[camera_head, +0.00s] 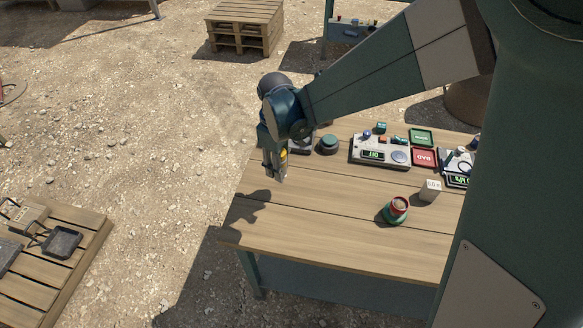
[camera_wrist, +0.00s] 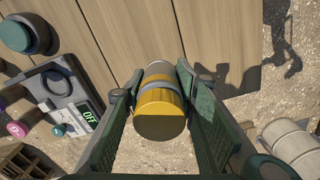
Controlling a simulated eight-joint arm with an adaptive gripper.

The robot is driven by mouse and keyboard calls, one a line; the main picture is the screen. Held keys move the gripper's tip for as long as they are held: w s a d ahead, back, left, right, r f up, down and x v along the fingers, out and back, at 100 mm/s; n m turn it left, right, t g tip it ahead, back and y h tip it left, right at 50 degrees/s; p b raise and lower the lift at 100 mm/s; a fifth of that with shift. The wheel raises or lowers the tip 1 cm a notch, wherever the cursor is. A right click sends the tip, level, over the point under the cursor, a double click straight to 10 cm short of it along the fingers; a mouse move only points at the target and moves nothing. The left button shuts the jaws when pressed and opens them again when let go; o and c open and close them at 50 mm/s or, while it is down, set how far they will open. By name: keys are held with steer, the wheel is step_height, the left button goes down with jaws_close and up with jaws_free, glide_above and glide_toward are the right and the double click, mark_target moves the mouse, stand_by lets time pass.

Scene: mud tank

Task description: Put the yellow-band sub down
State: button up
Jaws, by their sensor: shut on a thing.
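The yellow-band sub (camera_wrist: 160,100) is a short cylinder with a broad yellow band, a grey ring and a dull end face. My gripper (camera_wrist: 162,115) is shut on it, with one green-padded finger on each side. In the head view my gripper (camera_head: 274,172) points down over the left part of the wooden table (camera_head: 320,220), and only a bit of yellow (camera_head: 283,155) shows between the fingers. The sub is held above the tabletop, near its left edge; its exact height I cannot tell.
A dark round pot (camera_head: 327,144) and a device with a display (camera_head: 381,150) stand right of my gripper. Green (camera_head: 421,137) and red (camera_head: 424,157) trays lie further right. A red-and-green item (camera_head: 396,209) and a white block (camera_head: 430,191) stand nearer. The front left tabletop is clear.

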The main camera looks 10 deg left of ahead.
steer(key=shift+w+d, duration=0.1)
steer(key=shift+d, duration=0.05)
steer(key=w+d, duration=0.3)
steer(key=d, duration=0.4)
steer(key=w+d, duration=0.3)
steer(key=d, duration=0.4)
steer(key=n+p, duration=0.1)
steer(key=p, duration=0.1)
glide_above(360, 186)
steer(key=shift+r, duration=0.15)
steer(key=shift+b, duration=0.3)
steer(key=shift+f, duration=2.9)
steer(key=shift+f+b, duration=0.35)
steer(key=shift+f, duration=1.75)
steer(key=shift+f, duration=0.1)
